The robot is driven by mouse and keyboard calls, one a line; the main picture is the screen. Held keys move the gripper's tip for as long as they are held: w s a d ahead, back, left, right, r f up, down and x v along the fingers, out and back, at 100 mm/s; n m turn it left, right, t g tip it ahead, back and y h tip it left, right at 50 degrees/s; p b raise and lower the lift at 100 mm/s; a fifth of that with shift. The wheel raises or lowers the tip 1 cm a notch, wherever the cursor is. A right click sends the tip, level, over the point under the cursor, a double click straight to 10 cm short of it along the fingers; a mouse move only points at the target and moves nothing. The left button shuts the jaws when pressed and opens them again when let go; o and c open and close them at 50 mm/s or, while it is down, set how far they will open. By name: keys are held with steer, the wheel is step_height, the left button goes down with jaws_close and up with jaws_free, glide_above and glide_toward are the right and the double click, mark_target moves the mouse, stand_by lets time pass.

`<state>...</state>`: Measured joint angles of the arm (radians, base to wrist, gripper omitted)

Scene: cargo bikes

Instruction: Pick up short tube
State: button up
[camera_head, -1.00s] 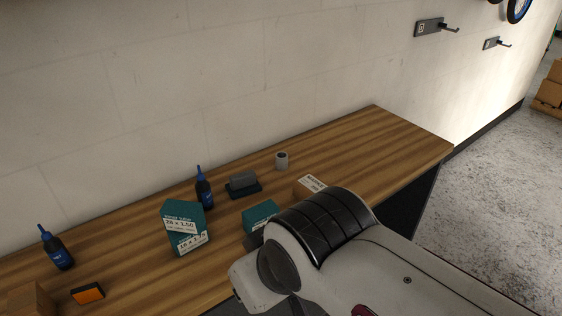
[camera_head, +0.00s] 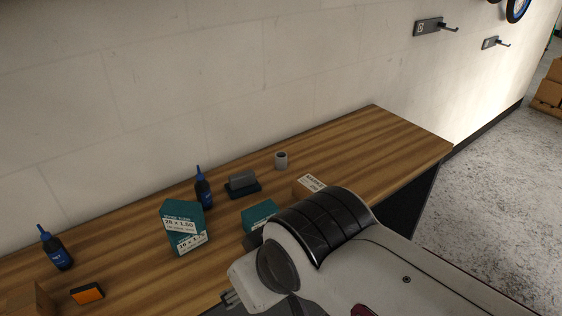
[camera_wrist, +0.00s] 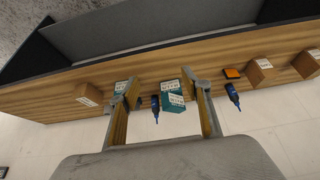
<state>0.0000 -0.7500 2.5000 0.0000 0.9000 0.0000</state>
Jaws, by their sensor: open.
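A short grey cylinder (camera_head: 281,160) with a dark opening stands upright on the wooden bench near the wall in the head view. Teal boxes, some marked as inner tubes, also lie on the bench: a stacked pair (camera_head: 185,228) and a single one (camera_head: 260,215) partly hidden by my arm. The stacked pair also shows in the wrist view (camera_wrist: 171,97). My gripper (camera_wrist: 165,88) is open and empty, its two fingers apart, with the pair between them in the picture but farther away. I cannot make out the grey cylinder in the wrist view.
Dark blue-capped bottles (camera_head: 204,188) (camera_head: 56,248) stand on the bench (camera_head: 365,145). A grey block on a dark base (camera_head: 243,184), an orange-faced block (camera_head: 88,293) and cardboard boxes (camera_head: 309,185) (camera_head: 30,300) are also there. The bench's right end is clear.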

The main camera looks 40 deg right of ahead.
steer(key=shift+w, duration=0.1)
steer(key=w+d+m+t+h, duration=0.1)
steer(key=w+d, duration=0.2)
steer(key=w, duration=0.4)
steer(key=w+d+m+t, duration=0.1)
steer(key=w+d, duration=0.2)
steer(key=w, duration=0.5)
steer(key=m+t+h, duration=0.3)
steer(key=t+h, duration=0.1)
steer(key=h, duration=0.1)
glide_toward(281, 157)
steer(key=shift+w+d+f, duration=0.15)
steer(key=shift+w, duration=0.75)
steer(key=shift+d+f, duration=0.2)
steer(key=shift+d, duration=0.05)
steer(key=shift+s+f+t, duration=0.1)
steer(key=shift+f+t, duration=0.1)
steer(key=shift+t, duration=0.1)
steer(key=shift+x, duration=1.25)
